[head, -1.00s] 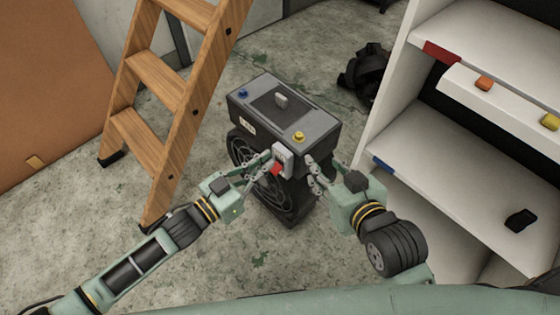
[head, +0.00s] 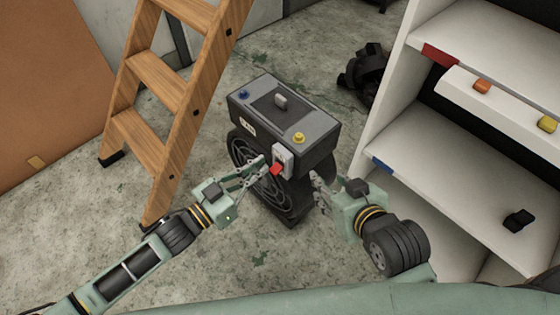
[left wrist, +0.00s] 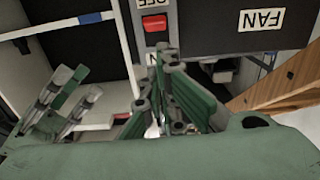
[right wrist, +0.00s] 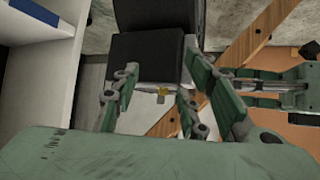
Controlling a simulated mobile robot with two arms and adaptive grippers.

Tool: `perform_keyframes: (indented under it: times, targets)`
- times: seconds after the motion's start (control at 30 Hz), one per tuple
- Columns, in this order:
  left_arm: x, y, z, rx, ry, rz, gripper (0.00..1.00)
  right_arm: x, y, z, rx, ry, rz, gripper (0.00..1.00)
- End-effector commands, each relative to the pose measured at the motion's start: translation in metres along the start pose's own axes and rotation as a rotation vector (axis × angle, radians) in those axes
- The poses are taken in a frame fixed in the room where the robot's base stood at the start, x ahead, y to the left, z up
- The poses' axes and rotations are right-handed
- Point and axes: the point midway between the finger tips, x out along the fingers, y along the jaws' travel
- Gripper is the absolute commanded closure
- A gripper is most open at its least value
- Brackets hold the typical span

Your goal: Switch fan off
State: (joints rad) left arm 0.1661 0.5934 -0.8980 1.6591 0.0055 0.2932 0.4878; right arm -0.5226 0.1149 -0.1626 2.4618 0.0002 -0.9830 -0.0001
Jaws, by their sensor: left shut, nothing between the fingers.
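The dark fan box (head: 285,125) stands on the floor with a round grille (head: 270,185) below its top. On its front is a grey switch plate (head: 284,155) with a red switch (head: 277,169) at its lower end. My right gripper (head: 317,179) is open and empty, right of the fan box.
A wooden ladder (head: 160,80) stands left of the fan. A white shelf unit (head: 450,150) with small coloured items stands close on the right. A black object (head: 367,72) lies on the floor behind. A yellow button (head: 299,138) and a blue button (head: 243,94) sit on the box top.

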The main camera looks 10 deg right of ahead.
Motion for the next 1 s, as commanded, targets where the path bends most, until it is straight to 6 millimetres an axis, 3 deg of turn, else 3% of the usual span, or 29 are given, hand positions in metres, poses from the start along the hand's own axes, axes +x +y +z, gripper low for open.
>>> perform_keyframes:
  times: [1.0]
  targets:
    - [-0.045, 0.000, -0.001, 0.000, -0.001, -0.001, 1.00, -0.029, 0.009, 0.076, 0.007, -0.356, 0.019, 0.60]
